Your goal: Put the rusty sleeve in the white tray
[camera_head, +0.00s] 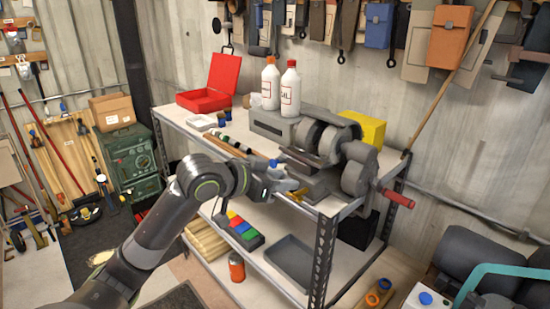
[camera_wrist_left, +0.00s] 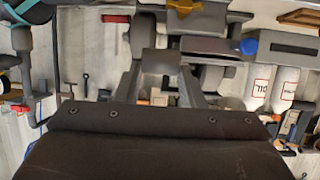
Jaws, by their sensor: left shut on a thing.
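My left gripper (camera_head: 288,185) is at the front edge of the workbench, beside the grey grinder-like machine. It is shut on a small piece that its fingers largely hide. In the left wrist view a greyish block (camera_wrist_left: 160,62) shows between the fingers. It appears to be the rusty sleeve, but its colour and shape are unclear. The white tray (camera_head: 202,122) is a small shallow tray on the bench top, far left of the gripper, in front of the open red box. My right gripper is not in view.
The grey machine (camera_head: 322,136) with its red handle fills the bench's right. Two white bottles (camera_head: 270,86) stand behind. The open red box (camera_head: 209,83) is at the back left. Rods (camera_head: 224,145) lie between tray and gripper. A blue-capped item (camera_head: 273,163) is close to the gripper.

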